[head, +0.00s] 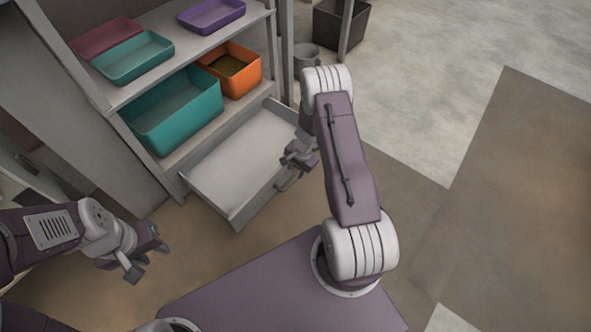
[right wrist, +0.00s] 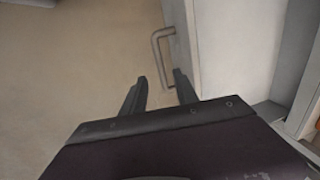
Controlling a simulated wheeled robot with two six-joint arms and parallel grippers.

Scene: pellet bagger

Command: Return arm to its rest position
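My right gripper (head: 291,166) is at the front right corner of the open drawer (head: 232,222), close to its metal handle (head: 288,183). In the right wrist view its two fingers (right wrist: 160,92) are apart with nothing held. There the handle (right wrist: 157,55) shows just beyond the fingertips, on the drawer front; whether a finger touches it I cannot tell. My left gripper (head: 148,259) is open and empty, low over the floor at the left.
A shelf unit (head: 180,58) holds teal, orange, purple and dark red bins; the orange bin (head: 258,73) has brownish contents. The pulled-out drawer looks empty. A grey bucket (head: 307,62) and a dark bin (head: 340,30) stand behind. The floor at the right is clear.

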